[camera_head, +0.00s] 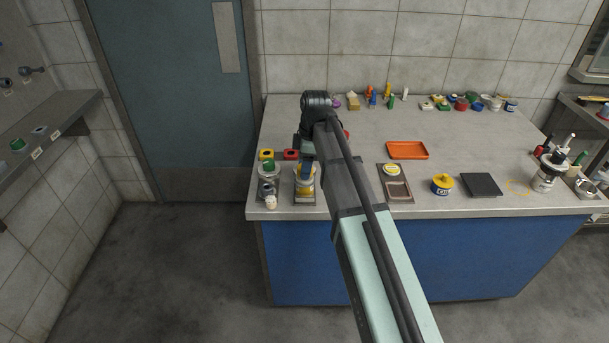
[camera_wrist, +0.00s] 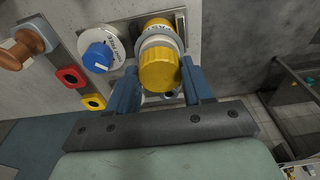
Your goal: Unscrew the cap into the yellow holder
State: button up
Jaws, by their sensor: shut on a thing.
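My gripper (camera_wrist: 161,85) has its two blue fingers on either side of a ridged yellow cap (camera_wrist: 159,70), shut on it. The cap sits at the end of a pale container with a printed label; I cannot tell whether it is still threaded on. In the head view my gripper (camera_head: 306,168) points down over the container (camera_head: 304,185) at the counter's front left. The yellow holder (camera_head: 266,154), a small square block with a dark opening, stands behind and left of it. The holder also shows in the wrist view (camera_wrist: 93,101), empty, left of the gripper.
A red holder (camera_head: 291,154) is beside the yellow one. A green-topped jar (camera_head: 268,177) stands close left of my gripper. A blue knob on a white disc (camera_wrist: 97,57) is near the cap. An orange tray (camera_head: 407,150) lies right of my arm.

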jog(key=shift+r, duration=0.15)
jog(key=shift+r, duration=0.9)
jog(key=shift+r, duration=0.6)
jog(key=r, duration=0.2)
jog(key=w+r, duration=0.1)
jog(key=shift+a+r, duration=0.3)
jog(key=shift+r, duration=0.1)
jog(key=w+a+f, duration=0.3)
jog(key=w+a, duration=0.3)
jog(key=w, duration=0.3)
jog(key=w+a+f, duration=0.3)
jog(key=w+a, duration=0.4)
jog(key=w, duration=0.3)
jog(key=shift+a, duration=0.2)
jog(key=shift+f, duration=0.1)
jog(key=shift+f, duration=2.8)
